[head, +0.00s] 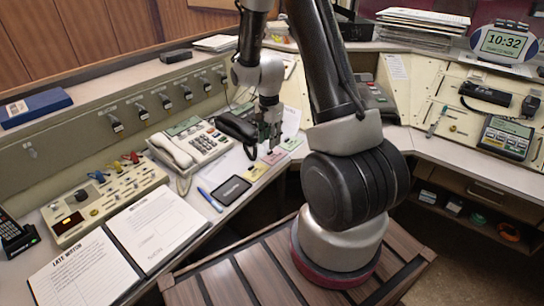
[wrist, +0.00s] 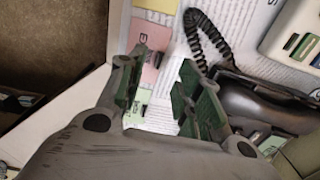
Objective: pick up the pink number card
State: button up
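The pink number card (head: 274,156) lies flat on the desk between a yellow card (head: 256,172) and a green card (head: 291,143). My gripper (head: 264,146) points down just above and behind the cards. In the wrist view, my gripper (wrist: 160,72) is open, with nothing between its green-padded fingers. The pink card (wrist: 151,62) shows beyond and between the fingertips, partly covered by the left finger. The yellow card (wrist: 155,15) is beyond it, and part of the green card (wrist: 133,103) shows below it. I cannot tell whether a fingertip touches the pink card.
A black handset (head: 236,127) with a coiled cord lies close to my gripper; in the wrist view the handset (wrist: 262,98) is right beside the right finger. A beige phone (head: 190,147), a dark tablet (head: 232,190) and a blue pen (head: 210,200) are to the left. The desk's front edge is near the cards.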

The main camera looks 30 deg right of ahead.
aim_at(275, 154)
notch_tip(275, 154, down, 5)
jog(key=shift+r, duration=0.2)
grip_shut()
jog(key=shift+r, duration=0.1)
